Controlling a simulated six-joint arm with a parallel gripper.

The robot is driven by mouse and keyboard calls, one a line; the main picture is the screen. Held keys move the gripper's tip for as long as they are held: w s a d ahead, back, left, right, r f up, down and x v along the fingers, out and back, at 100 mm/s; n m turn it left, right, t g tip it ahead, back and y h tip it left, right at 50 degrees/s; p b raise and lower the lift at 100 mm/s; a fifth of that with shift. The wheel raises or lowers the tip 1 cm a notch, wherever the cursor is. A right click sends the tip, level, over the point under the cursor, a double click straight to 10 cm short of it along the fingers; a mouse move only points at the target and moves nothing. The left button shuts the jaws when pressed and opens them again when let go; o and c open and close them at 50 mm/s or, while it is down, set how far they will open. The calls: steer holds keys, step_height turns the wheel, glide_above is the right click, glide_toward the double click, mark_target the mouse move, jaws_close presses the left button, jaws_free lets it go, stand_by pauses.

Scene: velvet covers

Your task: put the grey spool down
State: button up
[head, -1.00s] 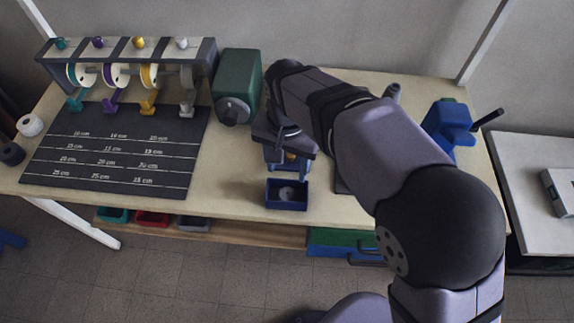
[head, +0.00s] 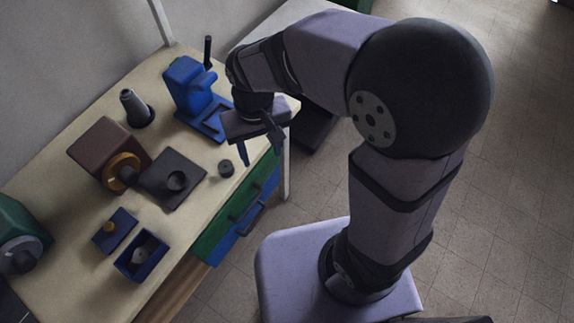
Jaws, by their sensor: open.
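A small dark grey cylinder (head: 226,168), which may be the grey spool, stands on the table near its front edge. It has a small dark spot on top. My gripper (head: 261,157) is open, a little right of this cylinder and apart from it, near the table's right end. Nothing shows between its fingers. Its height above the table is hard to tell.
A black plate with a round seat (head: 174,181) lies left of the cylinder. Behind stand a blue press (head: 192,88), a dark cone (head: 135,107) and a brown box (head: 106,152). Bare table (head: 75,285) shows front left.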

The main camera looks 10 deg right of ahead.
steer(key=s+d+f+m, duration=0.1)
steer(key=s+d, duration=0.2)
steer(key=d, duration=0.3)
steer(key=s+d+f, duration=0.1)
steer(key=s+d, duration=0.2)
steer(key=d, duration=0.3)
steer(key=shift+s+d+f+m, duration=0.2)
steer(key=shift+s+d+m, duration=0.05)
steer(key=shift+m, duration=0.15)
